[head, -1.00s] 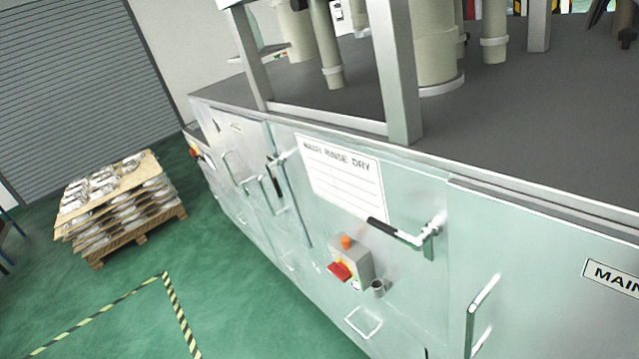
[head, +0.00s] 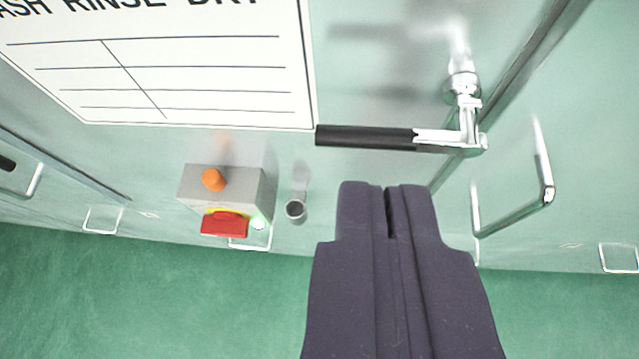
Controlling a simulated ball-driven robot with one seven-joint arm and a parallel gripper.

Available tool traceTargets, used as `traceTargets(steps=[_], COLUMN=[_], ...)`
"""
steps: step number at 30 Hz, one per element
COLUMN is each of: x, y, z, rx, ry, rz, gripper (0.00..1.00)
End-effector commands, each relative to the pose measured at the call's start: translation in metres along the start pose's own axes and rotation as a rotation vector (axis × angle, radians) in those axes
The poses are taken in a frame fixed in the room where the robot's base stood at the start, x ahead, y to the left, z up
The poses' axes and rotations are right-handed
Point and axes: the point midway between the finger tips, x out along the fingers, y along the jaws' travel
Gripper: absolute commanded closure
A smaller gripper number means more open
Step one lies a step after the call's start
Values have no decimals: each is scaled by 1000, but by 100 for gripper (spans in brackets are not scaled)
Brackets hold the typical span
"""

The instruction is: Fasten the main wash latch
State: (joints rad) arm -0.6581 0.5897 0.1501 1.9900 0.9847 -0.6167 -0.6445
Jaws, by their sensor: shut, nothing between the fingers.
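The latch handle (head: 366,136) has a black grip and a metal arm that runs right to a pivot bracket (head: 464,95) on the pale green machine panel. It lies about level in the picture, with its grip end pointing left. My gripper (head: 388,190) is dark, with its fingers together and nothing between them. Its tips are just below the black grip in the picture; I cannot tell the gap in depth. No label naming this latch shows in the head view now.
A metal door handle (head: 515,215) sticks out at right. A white WASH RINSE DRY sign (head: 160,65) is above left. Green floor (head: 150,300) lies below.

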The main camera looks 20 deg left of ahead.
Motion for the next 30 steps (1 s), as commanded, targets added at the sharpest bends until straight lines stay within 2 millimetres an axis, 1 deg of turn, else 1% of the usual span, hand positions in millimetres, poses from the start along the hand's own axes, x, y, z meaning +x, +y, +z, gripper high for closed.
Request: traceTargets(steps=[3, 10, 14, 17, 27, 29, 30], x=[0, 1, 7, 20, 92, 103, 108], y=[0, 0, 0, 0, 0, 1, 1], z=[3, 2, 2, 2, 1, 1, 9], rx=[-3, -2, -2, -2, -1, -1, -2], ry=[-3, -2, -2, -3, -2, -2, -5], rz=[4, 3, 3, 3, 4, 3, 3], gripper=[100, 100, 100, 100, 100, 100, 100])
